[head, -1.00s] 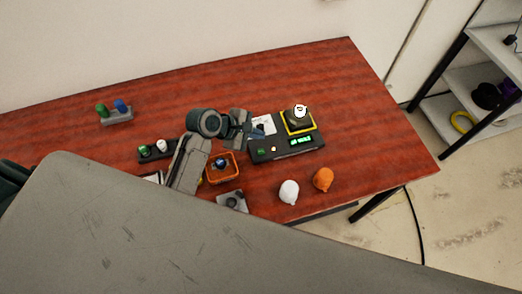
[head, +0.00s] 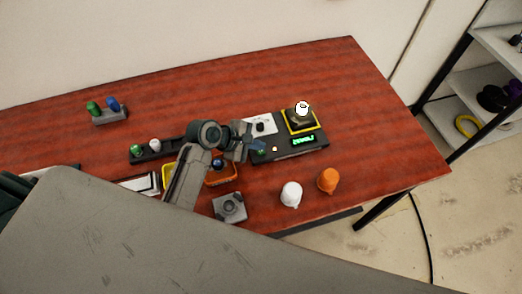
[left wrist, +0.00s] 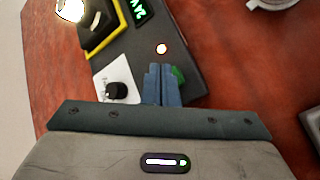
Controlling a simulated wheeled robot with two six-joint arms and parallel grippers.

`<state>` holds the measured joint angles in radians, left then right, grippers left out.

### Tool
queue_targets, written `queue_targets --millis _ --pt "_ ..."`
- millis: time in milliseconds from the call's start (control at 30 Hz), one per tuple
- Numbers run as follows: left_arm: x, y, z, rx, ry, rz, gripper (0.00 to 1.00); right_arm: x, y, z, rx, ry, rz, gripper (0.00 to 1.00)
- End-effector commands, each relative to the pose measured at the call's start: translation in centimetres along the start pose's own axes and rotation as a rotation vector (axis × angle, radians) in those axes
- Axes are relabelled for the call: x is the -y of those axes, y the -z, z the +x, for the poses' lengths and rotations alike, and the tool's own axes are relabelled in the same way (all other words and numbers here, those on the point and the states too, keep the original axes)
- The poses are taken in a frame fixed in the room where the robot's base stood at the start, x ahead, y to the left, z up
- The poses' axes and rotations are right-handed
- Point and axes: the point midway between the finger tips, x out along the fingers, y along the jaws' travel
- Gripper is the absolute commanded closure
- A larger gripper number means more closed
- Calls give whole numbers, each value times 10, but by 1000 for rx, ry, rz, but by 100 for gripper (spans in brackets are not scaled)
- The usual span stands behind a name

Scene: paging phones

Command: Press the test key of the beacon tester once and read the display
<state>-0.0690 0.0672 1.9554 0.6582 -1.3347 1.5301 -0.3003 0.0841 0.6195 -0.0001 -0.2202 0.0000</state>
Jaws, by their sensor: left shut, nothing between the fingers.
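The beacon tester (head: 312,151) is a dark box on the red-brown table, with a green lit display (head: 303,140) too small to read in the head view. The left wrist view shows only part of the display (left wrist: 139,10). A yellow-framed socket (head: 287,124) on it holds a beacon with a bright white top (head: 302,107). The green test key (left wrist: 178,75) sits beside a glowing orange-white lamp (left wrist: 162,48). My left gripper (left wrist: 161,72) is shut and empty, its fingertips over or beside the key and partly hiding it. I cannot tell whether they touch. My right gripper is not in view.
A white plate with a black knob (left wrist: 116,90) lies by the tester. An orange tray (head: 222,175) is partly behind my arm. White (head: 291,194) and orange (head: 328,180) caps stand in front. Blocks with coloured pegs (head: 110,116) are at left. The right table end is clear.

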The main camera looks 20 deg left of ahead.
Motion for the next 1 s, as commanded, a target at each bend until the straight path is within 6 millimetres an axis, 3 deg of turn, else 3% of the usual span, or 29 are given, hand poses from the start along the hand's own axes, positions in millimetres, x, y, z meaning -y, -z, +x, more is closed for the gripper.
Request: queue_targets --millis 1000 --pt "0 0 0 0 0 0 100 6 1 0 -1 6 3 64"
